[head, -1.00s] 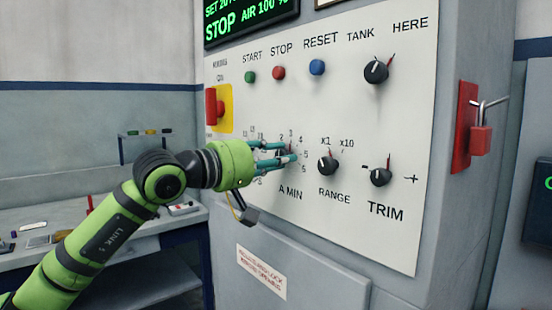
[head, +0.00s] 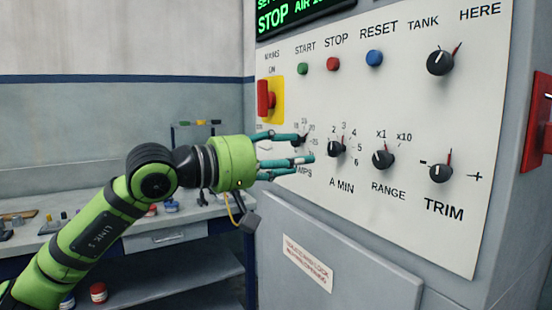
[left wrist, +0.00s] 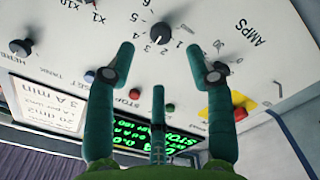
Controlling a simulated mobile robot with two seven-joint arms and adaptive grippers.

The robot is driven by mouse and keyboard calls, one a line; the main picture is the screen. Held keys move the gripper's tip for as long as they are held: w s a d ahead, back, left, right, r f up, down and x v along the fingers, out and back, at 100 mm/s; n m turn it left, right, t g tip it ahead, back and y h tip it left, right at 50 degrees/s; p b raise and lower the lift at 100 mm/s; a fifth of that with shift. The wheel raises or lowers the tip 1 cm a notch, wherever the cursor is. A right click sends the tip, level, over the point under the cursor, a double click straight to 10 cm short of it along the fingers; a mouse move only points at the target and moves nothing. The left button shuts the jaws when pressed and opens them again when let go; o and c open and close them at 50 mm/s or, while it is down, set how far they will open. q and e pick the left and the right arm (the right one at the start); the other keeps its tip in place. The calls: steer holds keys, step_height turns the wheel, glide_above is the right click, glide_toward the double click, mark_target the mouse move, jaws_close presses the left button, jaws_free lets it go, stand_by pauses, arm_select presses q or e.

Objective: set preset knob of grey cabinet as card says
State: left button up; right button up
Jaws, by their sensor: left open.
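The grey cabinet's white panel (head: 470,230) carries the black A MIN knob (head: 336,149), with a scale of numbers around it. Its red pointer is up and slightly right, near 3. The left gripper (head: 306,149) is open and empty, just left of this knob, over the AMPS dial, which it partly hides. In the left wrist view the A MIN knob (left wrist: 158,36) lies ahead, between the spread fingertips, apart from them. The card (left wrist: 42,100) shows there upside down; "3 A min" is readable, smaller lines are blurred. The right gripper is not in view.
To the right are the RANGE knob (head: 383,159), TRIM knob (head: 441,172) and TANK knob (head: 440,62). Above are green, red and blue buttons (head: 374,58). A red switch on a yellow plate (head: 277,100) is at left. A workbench (head: 190,222) stands behind the arm.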

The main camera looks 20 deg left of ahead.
arm_select(q)
steer(key=v, duration=0.2)
steer(key=shift+s+a, duration=0.15)
steer(key=shift+s, duration=0.2)
